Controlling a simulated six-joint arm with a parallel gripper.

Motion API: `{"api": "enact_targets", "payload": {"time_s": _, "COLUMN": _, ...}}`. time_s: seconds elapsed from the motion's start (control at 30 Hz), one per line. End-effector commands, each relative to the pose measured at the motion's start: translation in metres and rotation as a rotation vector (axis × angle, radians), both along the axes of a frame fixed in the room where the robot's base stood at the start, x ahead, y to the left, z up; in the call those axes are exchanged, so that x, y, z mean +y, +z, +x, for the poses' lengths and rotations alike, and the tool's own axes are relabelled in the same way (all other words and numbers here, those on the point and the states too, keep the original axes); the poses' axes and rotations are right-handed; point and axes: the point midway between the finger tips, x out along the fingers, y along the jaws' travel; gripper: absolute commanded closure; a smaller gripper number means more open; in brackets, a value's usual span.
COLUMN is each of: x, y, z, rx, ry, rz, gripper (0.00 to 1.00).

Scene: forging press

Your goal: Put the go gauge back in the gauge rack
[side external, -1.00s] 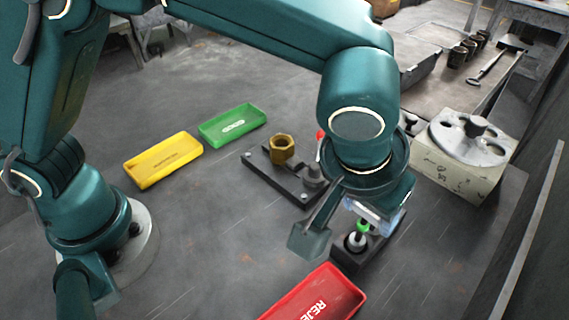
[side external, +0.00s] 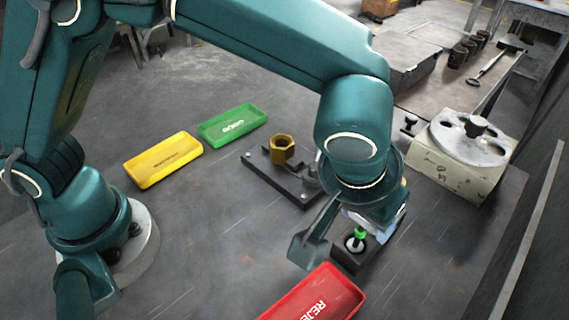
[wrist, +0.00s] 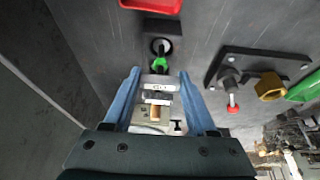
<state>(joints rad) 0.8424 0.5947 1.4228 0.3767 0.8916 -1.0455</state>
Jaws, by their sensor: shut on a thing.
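The go gauge (side external: 359,234) has a bright green collar and hangs under my gripper (side external: 366,220) in the side view. Its green collar also shows just beyond the fingers in the wrist view (wrist: 160,65). My gripper is shut on its upper part, which the fingers and wrist largely hide. The gauge rack (side external: 343,262) is a small black block directly below. The gauge's lower end is at a pale-ringed round seat in the rack; I cannot tell how deep it sits. The rack also shows beyond the gauge in the wrist view (wrist: 161,26).
A red reject tray (side external: 317,296) lies close in front of the rack. A dark fixture plate with a brass hex nut (side external: 282,149) stands behind left. Yellow (side external: 163,159) and green (side external: 232,123) trays lie farther left. A pale block with a round plate (side external: 468,145) stands right.

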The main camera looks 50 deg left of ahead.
Motion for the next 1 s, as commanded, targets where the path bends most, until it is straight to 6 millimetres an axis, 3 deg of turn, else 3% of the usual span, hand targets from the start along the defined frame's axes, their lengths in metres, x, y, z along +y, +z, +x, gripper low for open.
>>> {"api": "enact_targets", "payload": {"time_s": 0.53, "x": -0.0001, "y": -0.0035, "z": 0.0001, "rx": -0.001, "ry": -0.001, "rz": -0.001, "gripper": 1.00}}
{"api": "enact_targets", "payload": {"time_s": 0.57, "x": -0.0001, "y": -0.0035, "z": 0.0001, "rx": -0.001, "ry": -0.001, "rz": -0.001, "gripper": 0.31}}
{"api": "enact_targets", "payload": {"time_s": 0.6, "x": -0.0001, "y": -0.0035, "z": 0.0000, "rx": -0.001, "ry": -0.001, "rz": -0.001, "gripper": 0.16}}
{"api": "enact_targets", "payload": {"time_s": 0.63, "x": -0.0001, "y": -0.0035, "z": 0.0000, "rx": -0.001, "ry": -0.001, "rz": -0.001, "gripper": 0.08}}
{"api": "enact_targets", "payload": {"time_s": 1.0, "x": -0.0001, "y": -0.0013, "z": -0.0010, "rx": 0.000, "ry": -0.001, "rz": -0.001, "gripper": 0.08}}
